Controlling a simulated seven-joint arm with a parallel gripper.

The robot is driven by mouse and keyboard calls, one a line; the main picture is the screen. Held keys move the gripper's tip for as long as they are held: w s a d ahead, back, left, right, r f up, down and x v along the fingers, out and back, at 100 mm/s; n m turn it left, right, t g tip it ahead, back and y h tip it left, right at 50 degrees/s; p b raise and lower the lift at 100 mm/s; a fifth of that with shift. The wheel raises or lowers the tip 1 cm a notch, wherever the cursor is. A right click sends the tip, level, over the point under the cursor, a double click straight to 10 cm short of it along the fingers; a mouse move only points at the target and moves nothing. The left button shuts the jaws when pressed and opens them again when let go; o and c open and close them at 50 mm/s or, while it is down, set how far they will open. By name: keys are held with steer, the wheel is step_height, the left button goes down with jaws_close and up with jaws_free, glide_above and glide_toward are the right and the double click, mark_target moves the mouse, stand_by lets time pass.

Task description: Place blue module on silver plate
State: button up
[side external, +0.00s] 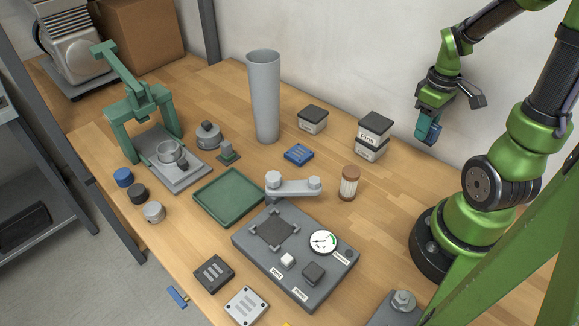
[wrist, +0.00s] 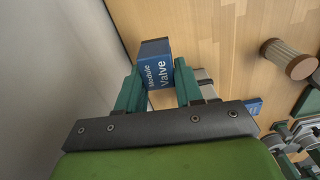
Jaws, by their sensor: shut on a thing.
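My gripper (side external: 429,128) is raised above the table at the right, near the wall. In the wrist view, its green fingers (wrist: 158,84) are shut on a blue module (wrist: 157,66) with white lettering that reads "Module Valve". In the side view the held module is mostly hidden by the fingers. A silver plate (side external: 246,306) with dark slots and corner dots lies at the table's front edge, far from my gripper. Another blue block (side external: 299,154) with pale marks lies on the table near the middle.
A grey panel (side external: 325,275) with a gauge, a dark slotted plate (side external: 213,273) and a green tray (side external: 203,197) lie around the front and middle. A tall grey cylinder (side external: 264,95), stacked boxes (side external: 374,130) and a brown-capped jar (side external: 349,184) stand behind.

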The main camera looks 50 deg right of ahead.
step_height(320, 180, up, 9)
steer(key=shift+f, duration=0.15)
steer(key=w+a+n, duration=0.8)
steer(key=w+a, duration=0.7)
steer(key=a, duration=0.3)
steer(key=n, duration=1.1)
glide_above(240, 312)
step_height(240, 312, down, 11)
steer(key=shift+f, duration=2.2)
